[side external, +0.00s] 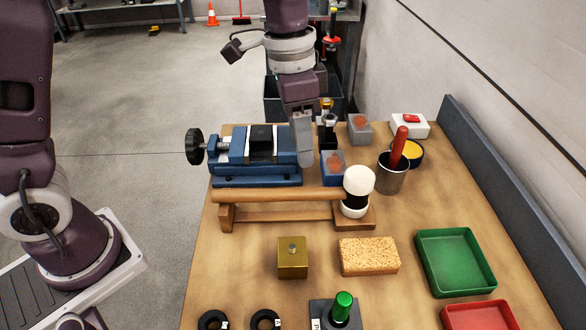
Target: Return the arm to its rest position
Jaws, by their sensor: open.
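My gripper (303,150) points down above the bench, in front of the right end of the blue vise (257,175) as seen here. Its fingers appear nearly edge-on, open, and I see nothing held between them. Close to its right are a small block with a reddish top in a blue holder (334,168) and a black and brass part (327,128). I cannot tell whether the fingertips touch the vise. My arm comes down from the top of the picture.
A metal cup (392,174) holds a red handle. A brass block (292,260), sponge (368,257) and green tray (454,262) stand nearer. A raised edge (520,190) borders the bench's right side.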

